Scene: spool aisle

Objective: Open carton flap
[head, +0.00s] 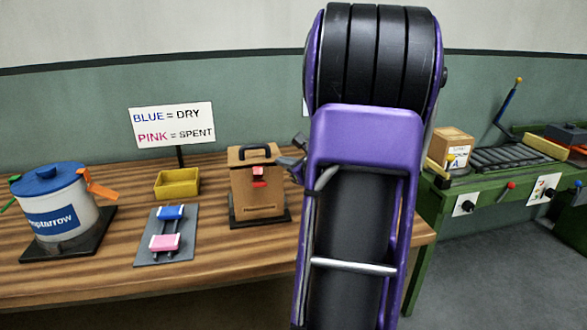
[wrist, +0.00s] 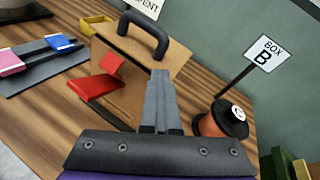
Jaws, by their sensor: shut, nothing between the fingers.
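The brown carton (head: 257,198) stands upright on a dark base on the wooden bench, with a black handle (head: 256,152) on top. A red tab (head: 259,182) sits on its front. In the wrist view the carton (wrist: 142,62) is close and tilted, its handle (wrist: 147,36) stands up, and the red tab (wrist: 94,90) juts out from its face. My gripper (wrist: 159,76) is shut and empty, its fingertips over the carton's right part in that view. I cannot tell whether they touch it. In the head view my gripper (head: 291,166) is beside the carton's right edge, partly hidden by my arm.
A blue-lidded tub (head: 60,205), a yellow tray (head: 177,184) and a grey plate (head: 150,255) with blue and pink pieces are to the left.

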